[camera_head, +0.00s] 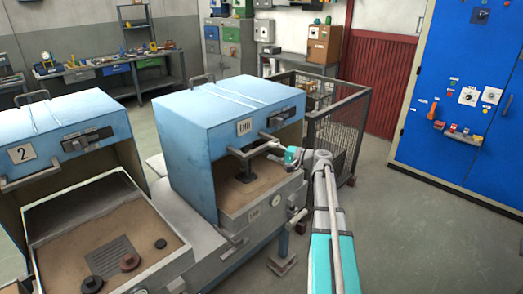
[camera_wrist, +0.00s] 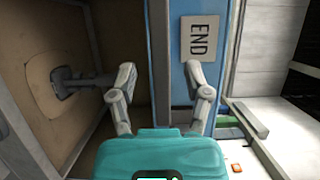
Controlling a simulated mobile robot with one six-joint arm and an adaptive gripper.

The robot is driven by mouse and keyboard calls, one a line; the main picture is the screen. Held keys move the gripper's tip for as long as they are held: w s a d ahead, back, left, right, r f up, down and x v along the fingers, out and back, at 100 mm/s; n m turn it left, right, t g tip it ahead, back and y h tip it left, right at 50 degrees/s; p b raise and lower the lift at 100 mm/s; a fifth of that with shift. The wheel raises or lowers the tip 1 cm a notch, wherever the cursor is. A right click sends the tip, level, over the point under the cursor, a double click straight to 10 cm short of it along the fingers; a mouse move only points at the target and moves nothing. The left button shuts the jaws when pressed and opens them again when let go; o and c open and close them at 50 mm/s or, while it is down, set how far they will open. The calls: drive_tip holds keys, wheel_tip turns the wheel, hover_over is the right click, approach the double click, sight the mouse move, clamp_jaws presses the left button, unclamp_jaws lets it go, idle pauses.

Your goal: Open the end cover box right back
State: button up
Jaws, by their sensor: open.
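The end cover box (camera_head: 225,160) is the blue box with an END plate, in the middle of the head view. Its front is open beneath the blue cover (camera_head: 215,108), showing a brown floor and a dark post on a base. A grey bar handle (camera_head: 254,147) runs along the cover's lower front edge. My gripper (camera_head: 270,148) is at this edge, near the handle's right part. In the wrist view my gripper (camera_wrist: 160,72) is open, its fingers on either side of the cover's blue edge (camera_wrist: 176,105), beside the END plate (camera_wrist: 201,38). I cannot tell whether they touch it.
A second blue box marked 2 (camera_head: 70,128) stands open at the left, with a tray floor (camera_head: 75,250) in front. A wire-mesh cage (camera_head: 345,130) stands behind and right of the END box. A blue cabinet (camera_head: 455,125) is at the right. The floor (camera_head: 400,230) between is clear.

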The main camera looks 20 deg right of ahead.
sight(264, 150)
drive_tip(key=shift+x, duration=2.25)
clamp_jaws()
